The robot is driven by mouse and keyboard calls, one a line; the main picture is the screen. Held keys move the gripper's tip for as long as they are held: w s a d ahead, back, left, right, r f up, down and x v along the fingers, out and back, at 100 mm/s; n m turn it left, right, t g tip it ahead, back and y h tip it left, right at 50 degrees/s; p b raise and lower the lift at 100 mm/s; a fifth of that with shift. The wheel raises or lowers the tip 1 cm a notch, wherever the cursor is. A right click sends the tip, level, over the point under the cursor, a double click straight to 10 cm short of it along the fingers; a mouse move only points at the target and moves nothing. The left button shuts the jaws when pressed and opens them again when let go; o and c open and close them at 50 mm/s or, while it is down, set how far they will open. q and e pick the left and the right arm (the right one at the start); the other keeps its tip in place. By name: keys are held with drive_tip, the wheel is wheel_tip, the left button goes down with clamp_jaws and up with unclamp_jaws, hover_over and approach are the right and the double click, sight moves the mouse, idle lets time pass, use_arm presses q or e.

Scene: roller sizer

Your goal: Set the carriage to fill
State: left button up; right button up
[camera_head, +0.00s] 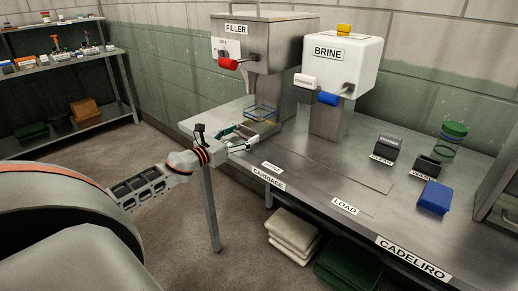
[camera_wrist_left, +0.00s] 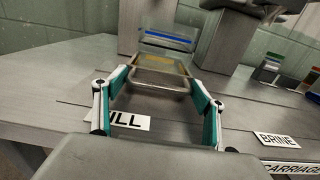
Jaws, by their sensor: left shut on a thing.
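The carriage (camera_wrist_left: 160,62) is a metal frame with a looped front handle; in the head view its clear part (camera_head: 262,113) sits low in front of the filler column. My left gripper (camera_head: 250,134) reaches in from the left at the bench's left end. In the left wrist view, the teal fingers of my left gripper (camera_wrist_left: 158,82) are on both sides of the handle, shut on it. The FILL label (camera_wrist_left: 130,120) lies beneath the fingers, partly hidden. The BRINE position label (camera_wrist_left: 277,142) lies to the right. My right gripper is not seen.
The bench front around LOAD (camera_head: 345,207) is clear. A green-lidded jar (camera_head: 455,130) is farther right.

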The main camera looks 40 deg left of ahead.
sight(233, 131)
use_arm(q)
drive_tip(key=a+b, duration=0.1)
drive_tip(key=a, duration=0.2)
drive_tip(key=shift+a+f, duration=0.15)
drive_tip(key=shift+a, duration=0.25)
drive_tip(key=shift+w+a+b, duration=0.1)
drive_tip(key=shift+a+b, duration=0.25)
drive_tip(key=shift+r, duration=0.3)
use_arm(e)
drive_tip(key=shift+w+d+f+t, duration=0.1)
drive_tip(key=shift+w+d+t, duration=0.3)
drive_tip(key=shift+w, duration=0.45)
use_arm(q)
drive_tip(key=shift+a, duration=0.1)
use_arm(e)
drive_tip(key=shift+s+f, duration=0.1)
use_arm(q)
drive_tip(key=o, duration=1.6)
drive_tip(key=shift+a, duration=0.1)
drive_tip(key=shift+c, duration=0.2)
drive_tip(key=shift+f, duration=0.1)
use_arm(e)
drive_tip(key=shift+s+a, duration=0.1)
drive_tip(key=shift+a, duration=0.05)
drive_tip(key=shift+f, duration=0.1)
